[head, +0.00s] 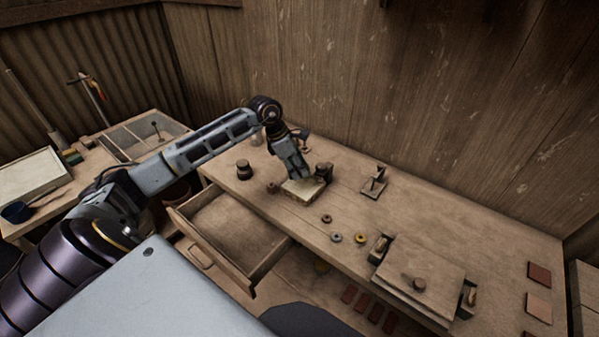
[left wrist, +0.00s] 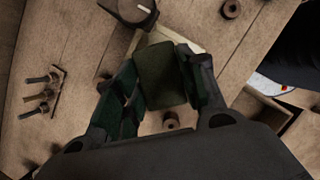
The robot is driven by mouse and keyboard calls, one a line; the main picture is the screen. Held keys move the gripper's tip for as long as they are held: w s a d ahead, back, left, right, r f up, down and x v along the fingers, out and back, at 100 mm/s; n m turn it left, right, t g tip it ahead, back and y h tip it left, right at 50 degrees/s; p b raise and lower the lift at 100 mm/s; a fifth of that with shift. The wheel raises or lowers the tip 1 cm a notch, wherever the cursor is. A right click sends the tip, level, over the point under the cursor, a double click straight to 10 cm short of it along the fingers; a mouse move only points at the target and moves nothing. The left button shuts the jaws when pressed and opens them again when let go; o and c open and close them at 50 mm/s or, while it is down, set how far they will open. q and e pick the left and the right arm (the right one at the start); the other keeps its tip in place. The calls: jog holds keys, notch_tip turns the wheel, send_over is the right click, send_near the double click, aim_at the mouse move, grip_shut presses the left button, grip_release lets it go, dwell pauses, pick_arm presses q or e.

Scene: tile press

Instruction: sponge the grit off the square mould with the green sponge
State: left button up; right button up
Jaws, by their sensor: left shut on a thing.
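The square mould (head: 303,191) is a pale block on the workbench, below my left gripper in the head view. Its pale rim (left wrist: 172,36) shows behind the sponge in the left wrist view. My left gripper (left wrist: 163,80) is shut on the green sponge (left wrist: 160,77), a dark green pad between its two fingers. In the head view my left gripper (head: 297,174) points down over the mould. Whether the sponge touches the mould, and how much grit lies on it, I cannot tell. My right gripper is not in view.
A dark pot (head: 323,170) stands close behind the mould, and a dark knobbed weight (head: 244,170) stands to its left. A small stand (head: 374,182) and a board with a knob (head: 425,262) are to the right. An open drawer (head: 199,256) juts out in front.

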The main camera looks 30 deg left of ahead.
pick_arm(q)
jog(key=shift+r, duration=0.55)
jog(key=shift+r+p, duration=0.3)
jog(key=shift+r, duration=0.6)
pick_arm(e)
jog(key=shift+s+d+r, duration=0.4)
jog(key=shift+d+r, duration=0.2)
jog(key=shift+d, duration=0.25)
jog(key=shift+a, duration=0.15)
